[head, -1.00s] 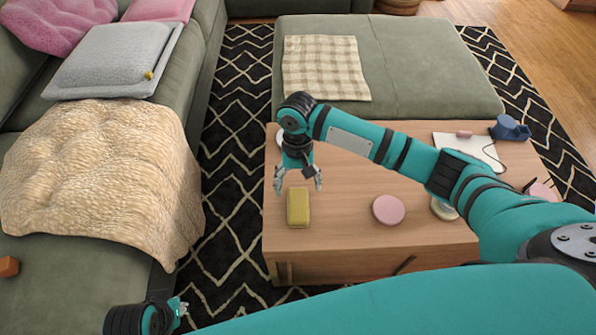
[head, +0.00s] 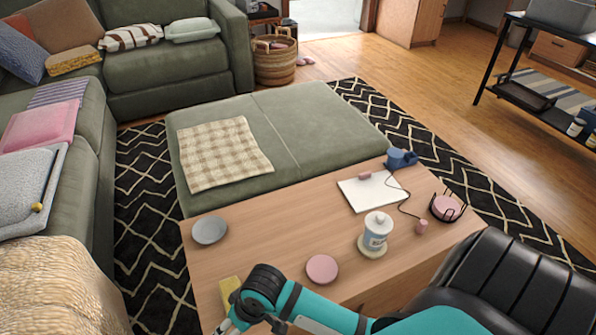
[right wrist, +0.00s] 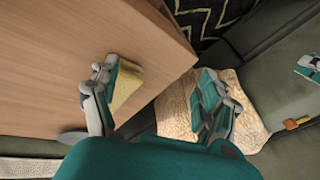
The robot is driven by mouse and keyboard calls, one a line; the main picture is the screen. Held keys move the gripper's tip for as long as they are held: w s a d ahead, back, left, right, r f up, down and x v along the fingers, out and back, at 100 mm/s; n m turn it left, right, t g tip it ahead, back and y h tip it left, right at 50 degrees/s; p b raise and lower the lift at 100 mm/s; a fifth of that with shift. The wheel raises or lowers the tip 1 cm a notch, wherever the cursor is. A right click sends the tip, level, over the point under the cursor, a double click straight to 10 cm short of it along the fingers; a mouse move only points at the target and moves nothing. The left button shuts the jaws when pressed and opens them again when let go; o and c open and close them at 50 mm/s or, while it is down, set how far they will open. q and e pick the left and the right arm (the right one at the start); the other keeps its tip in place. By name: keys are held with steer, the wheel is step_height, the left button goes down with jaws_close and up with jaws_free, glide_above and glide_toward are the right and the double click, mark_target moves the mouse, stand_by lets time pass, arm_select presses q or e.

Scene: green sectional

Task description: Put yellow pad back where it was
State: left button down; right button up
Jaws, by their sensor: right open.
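The yellow pad (head: 229,287) lies on the wooden coffee table (head: 290,228) near its front left edge. In the head view my right gripper (head: 246,326) covers part of it. In the right wrist view the pad (right wrist: 127,86) shows behind one finger of my right gripper (right wrist: 157,82), whose fingers are spread wide with nothing between them. I cannot tell whether that finger touches the pad. My left gripper (right wrist: 308,66) shows only as a small teal and pale part at the right edge of the right wrist view, its jaws unclear.
The table also holds a grey dish (head: 210,230), a pink disc (head: 322,269), a white lidded jar (head: 376,231), white paper (head: 371,191), a blue cup (head: 400,158) and a holder with pink coasters (head: 447,207). A green ottoman (head: 320,140) stands behind. The table's middle is clear.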

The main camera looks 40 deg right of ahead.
steer(key=s+d+f+h, duration=0.3)
steer(key=s+d, duration=0.5)
steer(key=d, duration=0.2)
steer(key=shift+s+d+f+n+t, duration=0.25)
steer(key=shift+s+f+n+t, duration=0.05)
steer(key=shift+s, duration=0.1)
